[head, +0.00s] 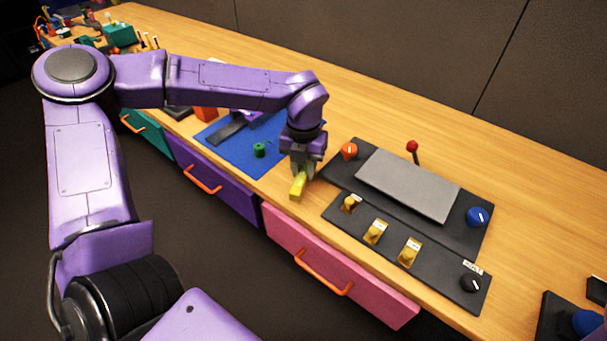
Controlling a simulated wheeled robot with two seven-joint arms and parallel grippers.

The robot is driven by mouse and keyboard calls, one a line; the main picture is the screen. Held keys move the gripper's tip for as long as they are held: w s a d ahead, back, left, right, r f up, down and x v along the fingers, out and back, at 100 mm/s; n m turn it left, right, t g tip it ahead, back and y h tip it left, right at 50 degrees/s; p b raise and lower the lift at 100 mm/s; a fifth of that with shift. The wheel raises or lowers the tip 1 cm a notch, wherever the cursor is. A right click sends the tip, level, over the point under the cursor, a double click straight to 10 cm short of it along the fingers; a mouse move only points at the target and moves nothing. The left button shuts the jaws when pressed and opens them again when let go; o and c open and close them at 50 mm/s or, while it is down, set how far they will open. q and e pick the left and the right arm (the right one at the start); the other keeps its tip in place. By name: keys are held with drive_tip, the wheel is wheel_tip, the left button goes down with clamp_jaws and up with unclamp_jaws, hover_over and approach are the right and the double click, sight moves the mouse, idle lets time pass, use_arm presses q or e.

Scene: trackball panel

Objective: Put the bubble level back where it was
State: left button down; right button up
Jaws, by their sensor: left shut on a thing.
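My left gripper (302,166) is shut on a yellow block-like thing, which looks like the bubble level (298,187). The level hangs from the fingers above or on the wooden bench near its front edge, just left of the dark control panel. I cannot tell whether it touches the bench. The upper part of the level is hidden between the fingers. My right gripper is not in view.
A blue mat (237,157) with a green knob-like piece (260,150) lies left of the gripper. The dark panel (408,252) carries yellow switches, a grey plate (408,184), an orange knob (349,151) and a blue knob (477,216). A red-topped lever (412,147) stands behind.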

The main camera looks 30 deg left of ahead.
sight(303, 171)
use_arm(q)
drive_tip(key=shift+f, duration=1.4)
drive_tip(key=c, duration=0.9)
unclamp_jaws()
drive_tip(key=shift+f, duration=0.15)
wheel_tip(303, 171, up, 12)
drive_tip(key=shift+r, duration=0.2)
drive_tip(key=shift+s, duration=0.1)
